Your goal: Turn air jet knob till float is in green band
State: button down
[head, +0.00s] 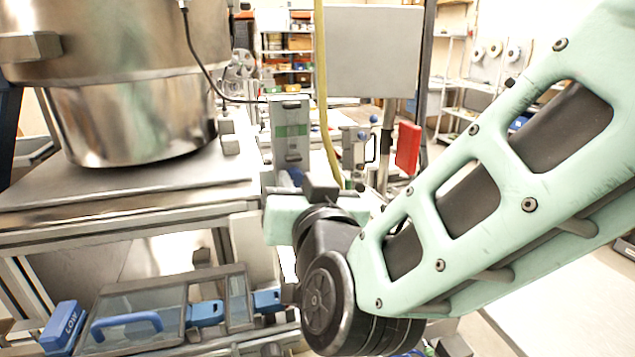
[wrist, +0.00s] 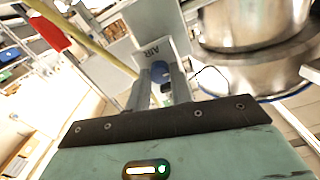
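The air jet meter (head: 291,135) stands upright left of centre in the head view, with a green band (head: 291,131) across its face. I cannot make out the float. The blue knob (head: 296,176) is low on the meter, partly hidden by my gripper (head: 305,186). In the wrist view, a grey plate marked AIR (wrist: 153,50) is above the blue knob (wrist: 160,72). My gripper (wrist: 160,82) points at the knob. Its two fingers are apart, one on each side of the knob; I cannot tell whether they touch it.
A large steel bowl (head: 135,110) stands on a metal table to the left. A yellow hose (head: 322,90) hangs just right of the meter. A red box (head: 408,148) and a grey panel (head: 372,50) are farther right. A blue-handled cover (head: 125,322) is at lower left.

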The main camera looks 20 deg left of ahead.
jog(key=shift+f+b, duration=0.1)
jog(key=shift+b, duration=0.45)
jog(key=m+b, duration=0.1)
jog(key=b, duration=0.1)
jog(key=m+b, duration=0.1)
jog(key=b, duration=0.1)
jog(key=shift+f+m, duration=0.25)
jog(key=shift+m, duration=0.15)
jog(key=m+b, duration=0.3)
jog(key=b, duration=0.3)
jog(key=shift+m, duration=0.4)
jog(key=m+b, duration=0.5)
jog(key=b, duration=0.2)
jog(key=m+b, duration=0.4)
jog(key=shift+r, duration=0.3)
jog(key=shift+m, duration=0.3)
jog(key=c, duration=1.2)
grip_release()
jog(key=shift+c, duration=0.2)
jog(key=shift+r, duration=0.1)
